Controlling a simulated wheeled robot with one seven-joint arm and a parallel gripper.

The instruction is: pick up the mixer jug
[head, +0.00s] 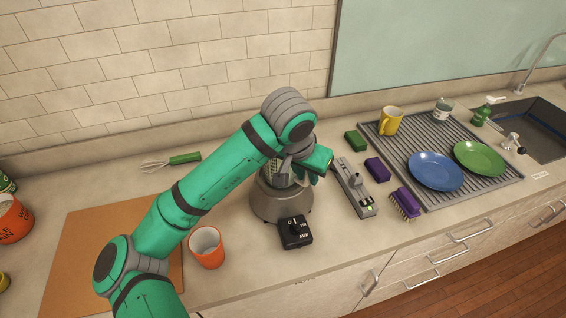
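The mixer's dark grey round base (281,207) stands on the counter near the middle of the head view, with a black control box with a knob (296,232) at its front. What seems to be the mixer jug (271,170) sits on top of the base. It is mostly hidden behind my green arm. My gripper (313,176) is at the upper right of the base, close to the jug. Its fingers are largely hidden, so I cannot tell whether it is open, or whether it touches the jug.
An orange cup (207,247) stands left of the base. A grey strip device (354,188), purple sponge (378,169) and brush (405,203) lie to the right. Beyond are a drying rack (468,198) with plates and a yellow mug (390,121). A whisk (170,161) lies behind left.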

